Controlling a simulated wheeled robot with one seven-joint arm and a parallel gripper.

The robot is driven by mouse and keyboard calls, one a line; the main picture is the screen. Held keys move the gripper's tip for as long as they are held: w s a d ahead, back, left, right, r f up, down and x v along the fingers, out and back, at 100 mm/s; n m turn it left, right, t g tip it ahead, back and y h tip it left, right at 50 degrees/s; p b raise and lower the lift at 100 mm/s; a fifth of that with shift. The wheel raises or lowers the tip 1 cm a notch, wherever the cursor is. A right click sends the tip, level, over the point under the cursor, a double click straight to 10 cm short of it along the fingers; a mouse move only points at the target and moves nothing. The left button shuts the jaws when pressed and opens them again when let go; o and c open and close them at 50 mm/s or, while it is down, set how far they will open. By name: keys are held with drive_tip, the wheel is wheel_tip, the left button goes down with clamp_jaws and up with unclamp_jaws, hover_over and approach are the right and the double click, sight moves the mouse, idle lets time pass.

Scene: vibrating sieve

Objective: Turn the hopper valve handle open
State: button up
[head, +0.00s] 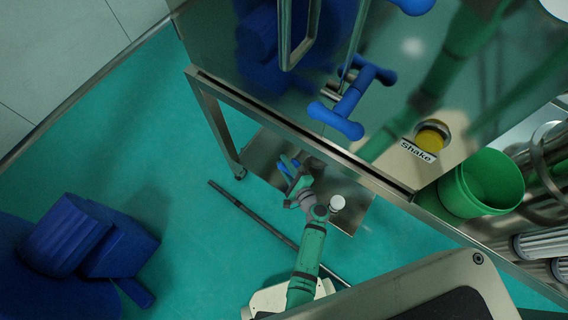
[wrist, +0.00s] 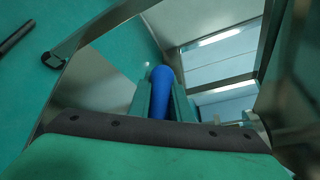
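A blue bar-shaped handle (wrist: 161,88) stands between the two green fingers of my gripper (wrist: 161,100) in the wrist view. The fingers lie along both sides of it with no clear gap, so my gripper looks shut on it. In the head view my gripper (head: 293,180) is low beside the steel frame, with a bit of the blue handle (head: 286,164) showing at its tip. The far end and the mount of this handle are hidden. Another blue handle (head: 350,101), with rounded ends, sits higher on the shiny steel housing, apart from my gripper.
A steel frame (head: 268,122) edges the machine close above my arm. A yellow button (head: 431,138) labelled "shake" and a green bucket (head: 483,183) are to the right. A dark rod (head: 262,222) lies near the floor.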

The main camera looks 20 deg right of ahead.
drive_tip(key=shift+w, duration=0.1)
clamp_jaws()
drive_tip(key=shift+d+r+m+t, duration=0.1)
drive_tip(key=shift+r+m+t, duration=0.4)
drive_tip(key=shift+m+t, duration=0.6)
drive_tip(key=shift+r+m+t, duration=0.45)
drive_tip(key=shift+m+t, duration=0.1)
drive_tip(key=shift+t, duration=1)
drive_tip(key=shift+d+r+m+t, duration=0.1)
drive_tip(key=shift+r+m+t, duration=0.4)
drive_tip(key=shift+m+t, duration=0.6)
drive_tip(key=shift+s+r+m+t+h, duration=0.3)
drive_tip(key=shift+m+t, duration=0.15)
drive_tip(key=shift+t, duration=0.6)
drive_tip(key=o, duration=0.8)
unclamp_jaws()
drive_tip(key=shift+f, duration=0.1)
